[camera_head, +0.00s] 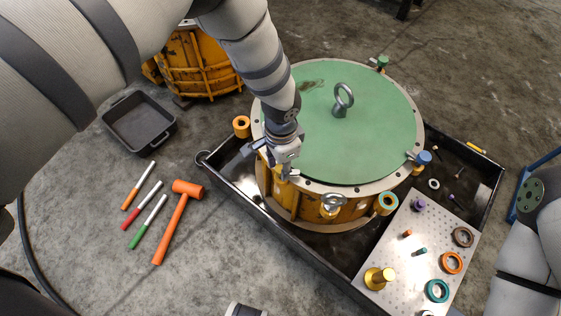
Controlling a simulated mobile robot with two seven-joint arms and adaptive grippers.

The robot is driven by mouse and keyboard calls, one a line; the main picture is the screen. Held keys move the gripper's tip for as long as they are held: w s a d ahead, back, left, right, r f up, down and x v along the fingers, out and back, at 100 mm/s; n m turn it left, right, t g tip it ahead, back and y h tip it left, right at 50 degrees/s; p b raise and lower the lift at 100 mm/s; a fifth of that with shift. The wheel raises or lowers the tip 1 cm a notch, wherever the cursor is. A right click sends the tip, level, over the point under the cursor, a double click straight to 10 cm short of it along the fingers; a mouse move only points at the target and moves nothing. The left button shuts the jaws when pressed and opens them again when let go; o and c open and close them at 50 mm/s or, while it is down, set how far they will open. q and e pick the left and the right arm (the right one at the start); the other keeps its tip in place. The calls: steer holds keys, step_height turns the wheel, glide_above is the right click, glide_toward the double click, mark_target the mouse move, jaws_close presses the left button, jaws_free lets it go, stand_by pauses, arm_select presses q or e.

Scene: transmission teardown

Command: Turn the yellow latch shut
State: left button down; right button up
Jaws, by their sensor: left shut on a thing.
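The yellow latch (281,177) sits at the near-left edge of the round housing (300,205), just under the rim of its green lid (345,130). It is small and partly hidden by my left gripper. My left gripper (286,170) comes down from above and is shut on the yellow latch at the rim. The latch's exact angle is hard to tell. The lid lies flat on the housing and has a grey ring bolt (343,97) at its middle. My right arm shows at the right edge, but its gripper is not in view.
The housing stands in a black tray (312,258). A perforated plate (405,262) with rings and small parts is at right. A second yellow housing (200,65) stands behind.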

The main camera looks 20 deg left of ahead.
mark_target(281, 168)
arm_select(q)
steer(key=n, duration=0.5)
steer(key=shift+p, duration=0.4)
steer(key=shift+d+n, duration=0.1)
steer(key=shift+n, duration=2.3)
steer(key=c, duration=1.2)
jaws_free()
steer(key=shift+c, duration=0.2)
step_height(281, 168, up, 12)
